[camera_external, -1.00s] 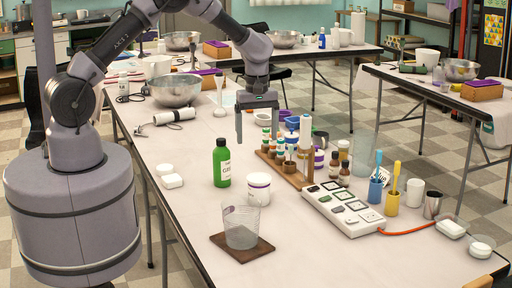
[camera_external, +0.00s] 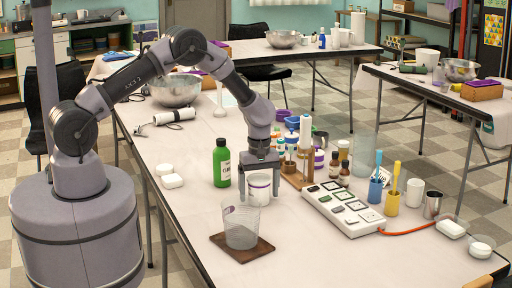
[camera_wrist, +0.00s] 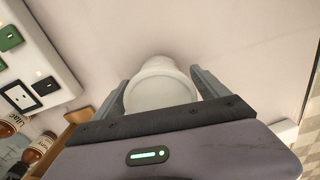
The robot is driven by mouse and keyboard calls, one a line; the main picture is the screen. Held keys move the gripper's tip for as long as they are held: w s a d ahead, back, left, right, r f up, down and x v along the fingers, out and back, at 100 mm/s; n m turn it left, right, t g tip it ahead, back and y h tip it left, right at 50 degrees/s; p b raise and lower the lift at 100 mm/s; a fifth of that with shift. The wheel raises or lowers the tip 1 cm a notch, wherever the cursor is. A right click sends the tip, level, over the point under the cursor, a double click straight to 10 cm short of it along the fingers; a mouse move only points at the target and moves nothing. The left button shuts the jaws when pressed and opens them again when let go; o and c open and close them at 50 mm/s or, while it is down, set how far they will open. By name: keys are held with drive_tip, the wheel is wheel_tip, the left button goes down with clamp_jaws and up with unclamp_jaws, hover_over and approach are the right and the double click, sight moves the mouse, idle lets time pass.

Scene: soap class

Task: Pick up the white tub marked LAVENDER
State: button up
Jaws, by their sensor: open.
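A white tub (camera_external: 258,190) with a purple-edged label stands on the table, right of the green bottle (camera_external: 221,162) and behind the clear beaker (camera_external: 241,228). Its label is too small to read here. My gripper (camera_external: 259,190) is lowered over this tub, with one finger on each side. In the wrist view the tub's round white top (camera_wrist: 160,92) sits between the open fingers (camera_wrist: 166,85). A small gap shows beside the fingers there. Other tubs with purple parts stand behind my gripper, partly hidden.
The clear beaker stands on a brown board (camera_external: 262,250) close in front. A wooden rack of small bottles (camera_external: 297,180) and a white power strip (camera_external: 342,210) lie to the right. The table's left front is clear.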

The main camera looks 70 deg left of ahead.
drive_tip(key=shift+r, duration=0.15)
drive_tip(key=c, duration=1.3)
drive_tip(key=shift+c, duration=0.2)
drive_tip(key=shift+r, duration=0.1)
